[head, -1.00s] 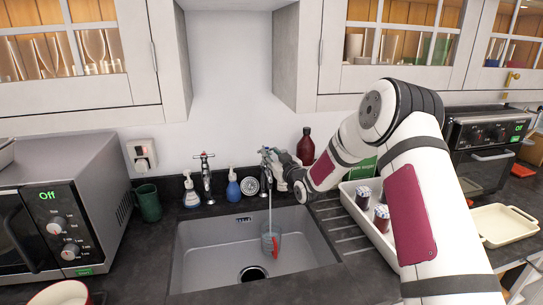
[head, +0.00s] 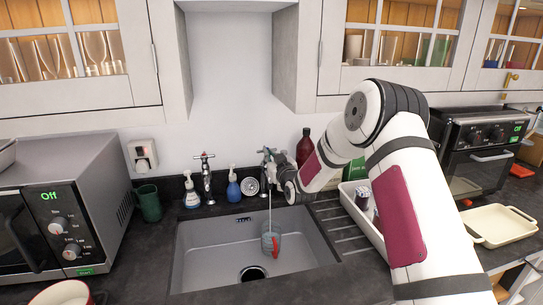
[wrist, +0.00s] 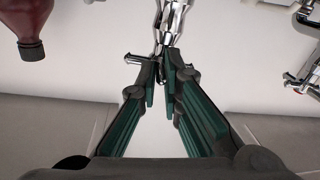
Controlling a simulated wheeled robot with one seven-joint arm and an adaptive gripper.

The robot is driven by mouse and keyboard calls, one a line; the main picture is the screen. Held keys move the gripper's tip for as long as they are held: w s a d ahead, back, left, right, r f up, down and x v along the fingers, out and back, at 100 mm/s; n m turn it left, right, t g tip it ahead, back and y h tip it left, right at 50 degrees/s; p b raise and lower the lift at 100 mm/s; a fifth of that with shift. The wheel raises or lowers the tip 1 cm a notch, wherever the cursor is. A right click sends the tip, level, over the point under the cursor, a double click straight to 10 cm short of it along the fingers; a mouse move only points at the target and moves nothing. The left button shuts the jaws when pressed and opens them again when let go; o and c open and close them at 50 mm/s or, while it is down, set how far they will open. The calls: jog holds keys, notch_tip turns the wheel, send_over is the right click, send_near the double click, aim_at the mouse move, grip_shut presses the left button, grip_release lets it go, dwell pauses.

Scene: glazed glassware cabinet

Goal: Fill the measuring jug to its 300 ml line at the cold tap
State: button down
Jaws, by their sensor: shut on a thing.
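The measuring jug (head: 268,245), clear with a red handle, stands in the sink (head: 210,250). A thin stream of water falls from the right-hand tap (head: 266,153) into the jug. The water level and the 300 ml line are too small to read. My gripper (wrist: 163,70) is shut on the cross handle of this chrome tap, which also shows in the wrist view (wrist: 173,22). In the head view my gripper (head: 276,163) is at the tap top, partly hidden by my wrist.
A second tap (head: 206,175), soap dispensers (head: 191,192) and a green mug (head: 148,203) stand left of the tap. A dark red bottle (head: 305,146) stands behind my arm. A white tray (head: 352,197) holds jars at the right. The sink has free room around the jug.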

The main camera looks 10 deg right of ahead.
jog(key=h, duration=0.1)
jog(key=a+m+h, duration=0.1)
jog(key=shift+m+h, duration=0.3)
jog(key=shift+d+m+h, duration=0.1)
jog(key=shift+m+h, duration=0.2)
jog(key=shift+h, duration=0.1)
jog(key=shift+a+r, duration=0.2)
jog(key=shift+a, duration=0.05)
dwell(0.4)
jog(key=c, duration=1.7)
grip_release()
jog(key=shift+w+a+f, duration=0.1)
jog(key=shift+d, duration=0.2)
